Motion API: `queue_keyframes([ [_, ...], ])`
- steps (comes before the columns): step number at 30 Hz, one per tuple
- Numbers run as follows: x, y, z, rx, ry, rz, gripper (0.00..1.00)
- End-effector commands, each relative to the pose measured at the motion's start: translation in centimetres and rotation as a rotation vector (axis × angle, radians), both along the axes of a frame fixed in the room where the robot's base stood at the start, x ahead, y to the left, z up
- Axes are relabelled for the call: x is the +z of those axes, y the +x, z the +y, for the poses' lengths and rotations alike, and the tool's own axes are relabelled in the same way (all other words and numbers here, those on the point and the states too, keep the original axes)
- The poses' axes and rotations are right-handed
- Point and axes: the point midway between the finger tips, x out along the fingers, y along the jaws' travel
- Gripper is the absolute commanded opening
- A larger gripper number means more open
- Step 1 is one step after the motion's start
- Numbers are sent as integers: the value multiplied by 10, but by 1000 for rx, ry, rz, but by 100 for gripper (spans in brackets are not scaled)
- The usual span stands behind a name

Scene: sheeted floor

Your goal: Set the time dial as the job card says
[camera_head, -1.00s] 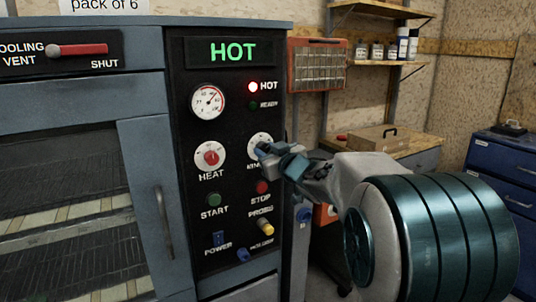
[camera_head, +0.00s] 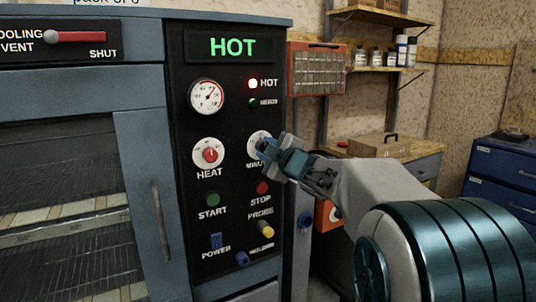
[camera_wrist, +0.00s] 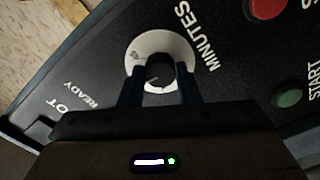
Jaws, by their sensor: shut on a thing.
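The time dial (camera_head: 255,141), a white disc labelled MINUTES, is on the black control panel, right of the HEAT dial (camera_head: 209,155). It also shows in the wrist view (camera_wrist: 143,52), where its dark knob (camera_wrist: 160,71) sits between my fingertips. My gripper (camera_head: 265,149) is shut on the knob and covers part of the dial in the head view; it also shows in the wrist view (camera_wrist: 159,78). The dial's setting is too small to read. No job card is recognisable; a sign at the top left is cut off.
The display (camera_head: 232,47) reads HOT, and the red HOT lamp (camera_head: 253,84) is lit. The STOP button (camera_head: 262,188), START button (camera_head: 212,199) and yellow PROBE part (camera_head: 266,231) lie close below. A shelf and a blue drawer cabinet (camera_head: 502,170) stand to the right.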

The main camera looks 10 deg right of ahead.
Motion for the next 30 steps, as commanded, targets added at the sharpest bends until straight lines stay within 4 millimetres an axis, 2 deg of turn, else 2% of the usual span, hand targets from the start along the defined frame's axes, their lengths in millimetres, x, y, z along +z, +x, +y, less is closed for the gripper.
queue_keyframes([
  [9, -1, 0, 0, -1, -76, -23, 7],
  [22, -1, 0, 0, -1, -84, -24, 7],
  [23, -1, 0, 0, -1, -83, -24, 36],
  [24, -1, 0, 0, -1, -83, -24, 47],
  [25, -1, 0, 0, -1, -82, -25, 52],
  [30, -1, 0, 0, 0, -82, -25, 52],
])
